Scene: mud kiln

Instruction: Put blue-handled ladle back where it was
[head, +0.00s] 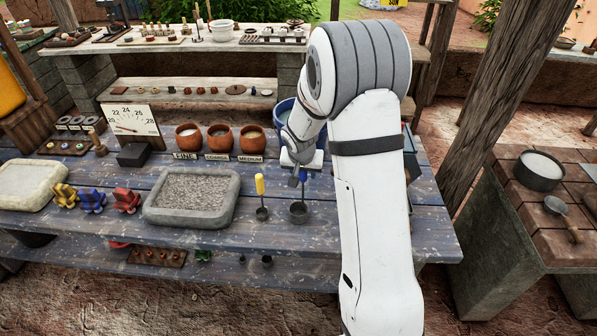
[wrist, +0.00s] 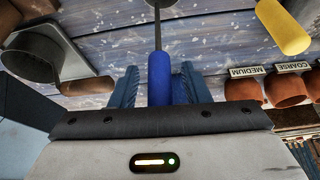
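The blue-handled ladle (head: 298,211) is upright at the front of the blue plank table, right of the yellow-handled ladle (head: 260,193). Its dark cup appears to be on the planks. My gripper (head: 303,174) is at the top of its handle. In the wrist view the blue handle (wrist: 160,78) is between my two blue fingers, with a narrow gap visible on its left side. The fingers look open around it. The yellow handle also shows in the wrist view (wrist: 283,28). My arm hides part of the table to the right.
A stone tray of grit (head: 192,196) lies to the left. Clay pots (head: 221,139) with labels stand behind, beside a dial scale (head: 132,122). A blue bucket (head: 284,112) is behind my gripper. A metal vessel (wrist: 45,52) shows close in the wrist view.

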